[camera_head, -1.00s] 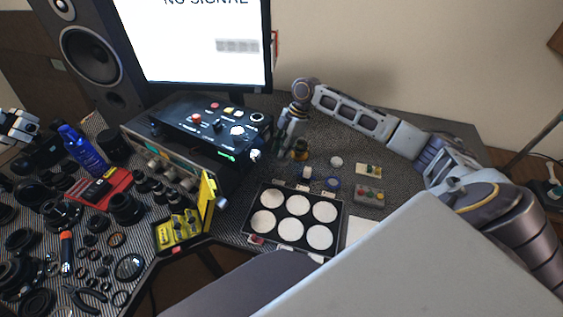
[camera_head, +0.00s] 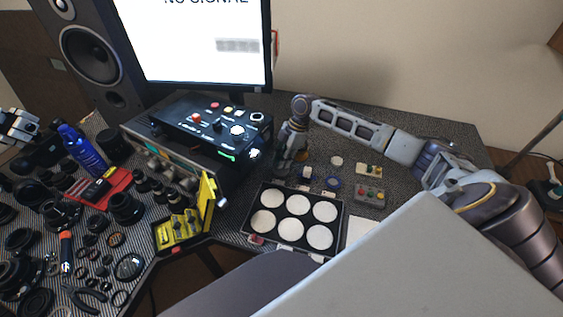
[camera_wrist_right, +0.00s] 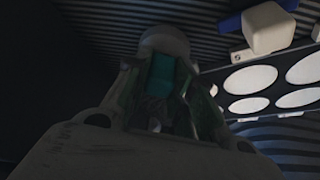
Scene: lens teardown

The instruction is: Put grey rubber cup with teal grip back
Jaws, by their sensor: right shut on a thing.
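My right gripper (camera_head: 286,168) is low over the mat, right of the black control box and just behind the tray. In the right wrist view my right gripper (camera_wrist_right: 160,90) is shut on the grey rubber cup (camera_wrist_right: 165,41), whose teal grip (camera_wrist_right: 162,73) shows between the fingers. The round pale grey end of the cup points away from the wrist. The fingers hide part of the cup. I cannot make out the cup in the head view, or tell whether it touches the mat.
A black tray with white round pads (camera_head: 296,217) lies in front of the gripper. The control box (camera_head: 212,128) stands close on the left.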

